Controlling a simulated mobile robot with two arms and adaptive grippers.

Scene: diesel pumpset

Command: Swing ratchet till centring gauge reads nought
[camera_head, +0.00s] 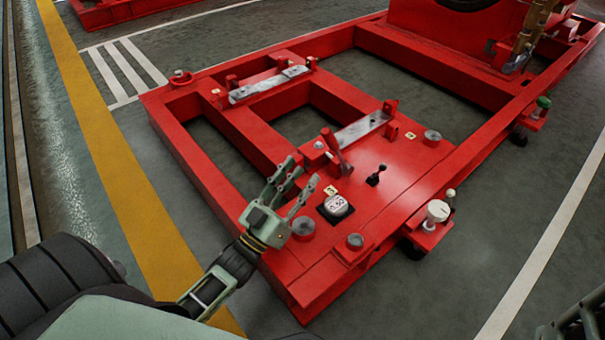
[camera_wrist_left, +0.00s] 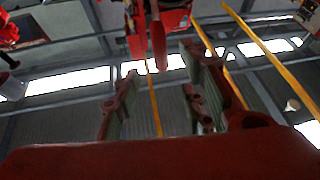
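The ratchet, a lever with a red handle (camera_head: 337,152), stands on the red base frame (camera_head: 385,205). A dial with a white face (camera_head: 337,205), which looks like the centring gauge, sits in a dark mount in front of it; its reading is too small to tell. My left gripper (camera_head: 301,172) is open and empty, to the left of the ratchet and apart from it. In the left wrist view a red handle (camera_wrist_left: 158,42) hangs above the gap between the spread fingers (camera_wrist_left: 160,95). A dark part at the bottom right corner of the head view may be my right gripper, cut off.
A small black lever (camera_head: 376,176) stands right of the ratchet. Grey metal pads (camera_head: 270,84) lie on the frame. A white-topped mount (camera_head: 437,211) sits at its right side. The floor beside the frame is clear.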

